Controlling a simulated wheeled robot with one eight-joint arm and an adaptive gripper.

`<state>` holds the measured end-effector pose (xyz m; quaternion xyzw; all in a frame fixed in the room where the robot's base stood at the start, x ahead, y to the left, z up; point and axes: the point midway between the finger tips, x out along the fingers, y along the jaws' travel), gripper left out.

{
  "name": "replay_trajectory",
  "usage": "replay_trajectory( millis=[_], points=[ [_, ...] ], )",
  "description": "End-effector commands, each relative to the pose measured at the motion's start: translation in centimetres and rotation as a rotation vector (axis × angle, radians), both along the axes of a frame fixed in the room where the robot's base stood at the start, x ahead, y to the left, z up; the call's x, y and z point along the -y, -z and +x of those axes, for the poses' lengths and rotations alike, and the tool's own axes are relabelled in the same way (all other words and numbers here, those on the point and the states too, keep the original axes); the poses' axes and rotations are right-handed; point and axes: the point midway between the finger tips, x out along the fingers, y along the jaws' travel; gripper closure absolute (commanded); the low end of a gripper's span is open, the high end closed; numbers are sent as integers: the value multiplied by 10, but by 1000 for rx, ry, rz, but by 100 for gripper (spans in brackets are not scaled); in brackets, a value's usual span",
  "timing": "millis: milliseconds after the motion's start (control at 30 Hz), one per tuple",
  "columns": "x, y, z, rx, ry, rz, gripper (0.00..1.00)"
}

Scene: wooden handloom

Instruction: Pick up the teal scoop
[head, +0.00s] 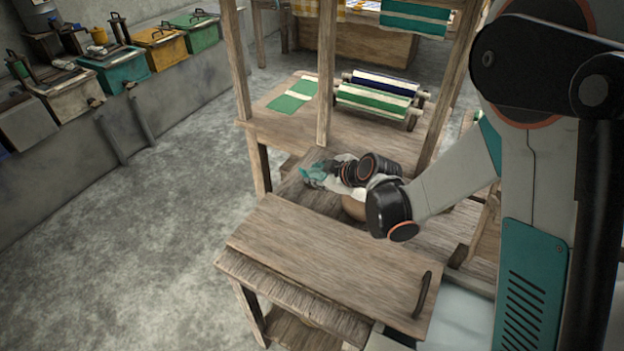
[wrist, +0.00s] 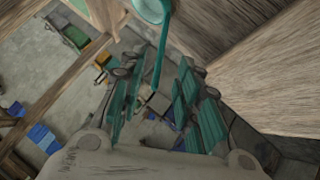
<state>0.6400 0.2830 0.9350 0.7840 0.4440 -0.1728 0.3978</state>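The teal scoop (wrist: 161,50) shows at the top of the wrist view. Its round bowl, pale inside, is cut by the top edge, and its thin handle runs down toward the space between my fingers. My gripper (wrist: 160,102) is open, with teal-padded fingers on either side and visible gaps between them and the handle's end. I cannot tell how far the handle lies beyond the fingertips. In the head view my gripper (head: 316,176) is low inside the loom frame, beside a post and above the wooden boards. I cannot make out the scoop there.
Wooden loom posts (head: 326,75) rise close around my arm. A striped cloth roller (head: 378,100) lies behind my gripper. A wooden bench top (head: 325,265) with a dark handle is in front. Colored bins (head: 115,68) line the left wall; the concrete floor (head: 150,215) between is clear.

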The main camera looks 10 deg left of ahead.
Motion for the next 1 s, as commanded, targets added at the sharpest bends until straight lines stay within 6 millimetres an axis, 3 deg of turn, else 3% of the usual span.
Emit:
replay_trajectory(
  millis=[100,400,700,1000],
  points=[
    [-10,13,10,0,0,0,69],
    [-21,24,20,-1,0,0,69],
    [-43,49,41,0,0,0,69],
    [-47,51,44,-1,2,0,71]
  ],
)
